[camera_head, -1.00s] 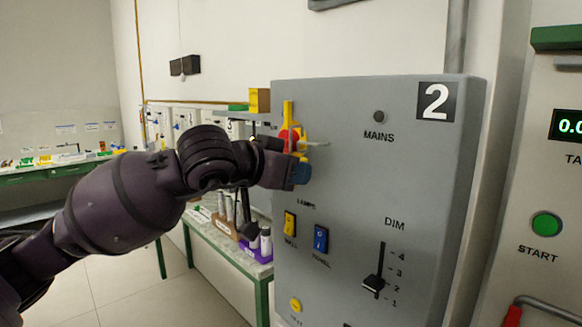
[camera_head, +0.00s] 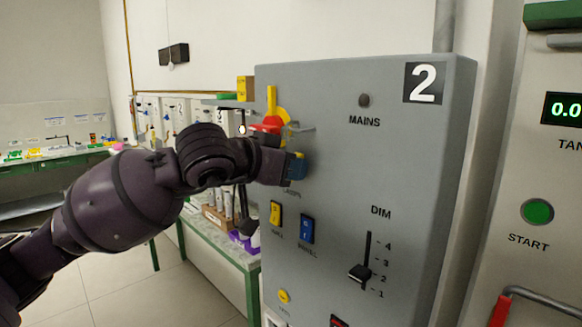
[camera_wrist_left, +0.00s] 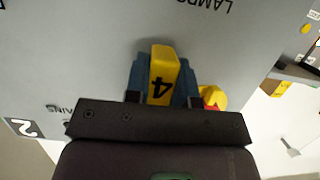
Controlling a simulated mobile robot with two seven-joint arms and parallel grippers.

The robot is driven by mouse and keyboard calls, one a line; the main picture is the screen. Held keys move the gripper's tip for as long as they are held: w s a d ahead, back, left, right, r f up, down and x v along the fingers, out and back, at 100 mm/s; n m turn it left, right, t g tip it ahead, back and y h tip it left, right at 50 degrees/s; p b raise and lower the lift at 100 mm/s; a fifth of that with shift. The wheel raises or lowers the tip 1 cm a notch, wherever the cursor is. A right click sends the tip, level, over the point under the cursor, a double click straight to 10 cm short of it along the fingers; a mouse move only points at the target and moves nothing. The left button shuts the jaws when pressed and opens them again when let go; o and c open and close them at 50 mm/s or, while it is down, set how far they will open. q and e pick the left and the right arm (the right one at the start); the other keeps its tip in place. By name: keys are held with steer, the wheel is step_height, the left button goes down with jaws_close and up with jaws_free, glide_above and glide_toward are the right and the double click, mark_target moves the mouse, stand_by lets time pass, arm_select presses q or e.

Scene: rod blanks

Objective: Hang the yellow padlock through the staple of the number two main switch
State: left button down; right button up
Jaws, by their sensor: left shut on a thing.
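The number two cabinet (camera_head: 400,150) fills the middle of the head view. Its main switch (camera_head: 272,103) is at the upper left of the front, with a yellow upright part and a red part. A small metal staple (camera_head: 301,129) sticks out beside it. My left gripper (camera_head: 297,166) is just below the staple, its blue fingers shut on the yellow padlock (camera_wrist_left: 161,75). The padlock body carries a black 4 in the left wrist view. Its shackle is hidden, so I cannot tell whether it touches the staple. My right gripper is not in view.
Below the gripper are a yellow rocker (camera_head: 276,214), a blue rocker (camera_head: 307,229) and the black DIM slider (camera_head: 360,273). A bench (camera_head: 215,245) with several bottles stands behind my arm. A panel with a green START button (camera_head: 537,211) is at the right.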

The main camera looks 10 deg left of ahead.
arm_select(q)
steer(key=shift+r, duration=0.1)
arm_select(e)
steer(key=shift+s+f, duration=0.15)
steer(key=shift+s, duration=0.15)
arm_select(q)
steer(key=c, duration=1.2)
jaws_free()
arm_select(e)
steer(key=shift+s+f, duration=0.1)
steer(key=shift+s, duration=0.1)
arm_select(q)
steer(key=o, duration=0.3)
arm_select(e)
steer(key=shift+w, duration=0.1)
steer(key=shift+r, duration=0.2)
